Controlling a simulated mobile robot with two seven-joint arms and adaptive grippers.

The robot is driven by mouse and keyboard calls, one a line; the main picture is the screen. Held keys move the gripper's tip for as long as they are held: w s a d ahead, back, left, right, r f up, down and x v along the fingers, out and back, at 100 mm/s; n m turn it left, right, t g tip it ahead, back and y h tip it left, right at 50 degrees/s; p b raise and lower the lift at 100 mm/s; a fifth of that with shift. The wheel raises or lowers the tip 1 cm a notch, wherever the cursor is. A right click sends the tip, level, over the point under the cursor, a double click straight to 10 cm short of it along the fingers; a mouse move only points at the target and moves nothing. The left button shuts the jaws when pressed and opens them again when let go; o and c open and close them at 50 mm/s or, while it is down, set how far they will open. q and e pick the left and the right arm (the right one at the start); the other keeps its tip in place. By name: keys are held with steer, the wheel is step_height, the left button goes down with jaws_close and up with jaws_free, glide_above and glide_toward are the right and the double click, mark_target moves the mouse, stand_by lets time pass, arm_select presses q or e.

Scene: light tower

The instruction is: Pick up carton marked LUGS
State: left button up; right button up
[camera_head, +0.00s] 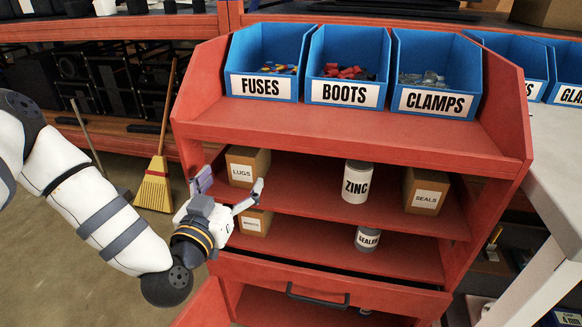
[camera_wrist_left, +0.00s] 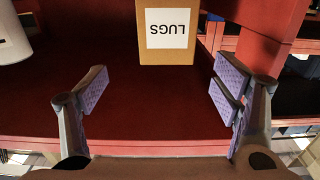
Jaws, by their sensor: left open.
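The carton marked LUGS (camera_head: 247,166) is a small brown box with a white label, standing at the left end of the upper shelf of the red cabinet. In the left wrist view the LUGS carton (camera_wrist_left: 168,40) appears upside down at the top, ahead of the fingers. My left gripper (camera_head: 229,187) is open and empty in front of the cabinet's left side, just short of the carton. In the wrist view its fingers (camera_wrist_left: 160,95) are spread wide, with the carton between their lines but beyond the tips. My right gripper is not in view.
A white ZINC can (camera_head: 356,182) and a SEALS carton (camera_head: 426,191) share the shelf (camera_head: 310,193). Below are another carton (camera_head: 256,222) and a SEALER can (camera_head: 367,239). Blue bins (camera_head: 344,66) stand on top. The cabinet's left wall (camera_head: 189,150) is close to my gripper.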

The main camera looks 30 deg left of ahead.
mark_target(246, 156)
arm_select(q)
steer(key=x, duration=0.3)
steer(key=b+x, duration=0.1)
steer(key=x, duration=0.6)
steer(key=shift+w+a+f, duration=0.1)
steer(key=shift+a+f, duration=0.2)
steer(key=shift+a, duration=0.1)
steer(key=c, duration=1.5)
steer(key=shift+r, duration=0.1)
